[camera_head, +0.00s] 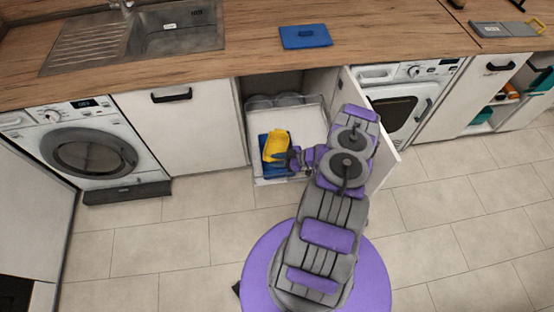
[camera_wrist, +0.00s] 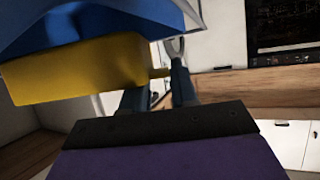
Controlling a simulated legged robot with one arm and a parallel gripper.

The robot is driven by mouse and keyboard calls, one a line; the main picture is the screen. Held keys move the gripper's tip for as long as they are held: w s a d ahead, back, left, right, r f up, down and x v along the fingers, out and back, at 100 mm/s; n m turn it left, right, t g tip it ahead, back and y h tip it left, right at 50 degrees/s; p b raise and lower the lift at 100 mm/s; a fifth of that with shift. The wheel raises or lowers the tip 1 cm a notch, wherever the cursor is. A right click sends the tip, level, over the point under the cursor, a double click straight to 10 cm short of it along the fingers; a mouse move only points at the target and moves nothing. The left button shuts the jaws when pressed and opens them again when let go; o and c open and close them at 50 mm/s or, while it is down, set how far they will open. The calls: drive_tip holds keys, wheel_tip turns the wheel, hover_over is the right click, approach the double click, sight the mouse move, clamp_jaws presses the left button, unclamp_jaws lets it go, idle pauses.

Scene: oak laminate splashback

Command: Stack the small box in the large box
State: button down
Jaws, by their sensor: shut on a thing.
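The small box appears to be the yellow one (camera_head: 276,144), tilted over the large blue box (camera_head: 266,172) in the head view. The blue box sits at the front of a white pull-out shelf in the open cabinet. My gripper (camera_head: 288,159) comes in from the right and is shut on the yellow box. In the wrist view the yellow box (camera_wrist: 75,75) fills the upper left, with its small tab near my fingers (camera_wrist: 158,84). The blue box (camera_wrist: 90,45) shows just beyond it. I cannot tell whether the yellow box touches the blue box, and its underside is hidden.
The pull-out shelf (camera_head: 300,122) has clear room behind the boxes, with round grey containers (camera_head: 275,101) at its back. The open cabinet door (camera_head: 385,150) stands right of my arm. A blue lid-like item (camera_head: 305,37) lies on the wooden counter. A washing machine (camera_head: 90,150) is at left.

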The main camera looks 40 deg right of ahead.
drive_tip(key=shift+f, duration=0.25)
drive_tip(key=c, duration=0.9)
unclamp_jaws()
drive_tip(key=shift+o, duration=0.2)
